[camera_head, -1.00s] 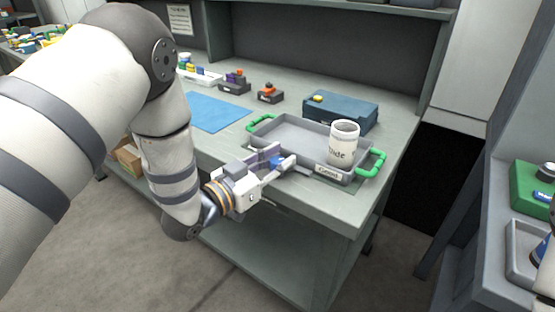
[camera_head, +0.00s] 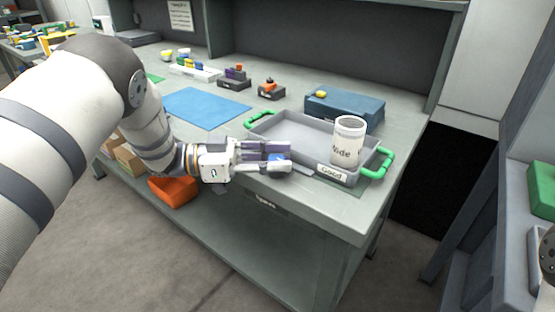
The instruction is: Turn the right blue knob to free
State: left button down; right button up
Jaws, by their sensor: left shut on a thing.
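A small blue knob (camera_head: 276,157) shows at the front edge of the bench, beside the grey tray. My left gripper (camera_head: 277,160) comes in from the left, lying nearly level, with its fingers shut on the knob. The fingers hide most of the knob, so its turn position cannot be told. No second blue knob can be made out. My right gripper is not in view.
The grey tray (camera_head: 290,132) with green handles holds a white cup (camera_head: 347,142). A dark blue box (camera_head: 345,106) stands behind it. A blue mat (camera_head: 207,108) lies to the left, with small part holders behind. An orange bin (camera_head: 172,190) sits below the bench.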

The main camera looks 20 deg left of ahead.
pick_arm(q)
jog(key=shift+m+g, duration=0.3)
jog(key=shift+g, duration=0.1)
jog(key=shift+r, duration=0.1)
jog(key=c, duration=1.5)
grip_release()
jog(key=shift+c, duration=0.2)
jog(key=v, duration=1.2)
jog(key=shift+w, duration=0.15)
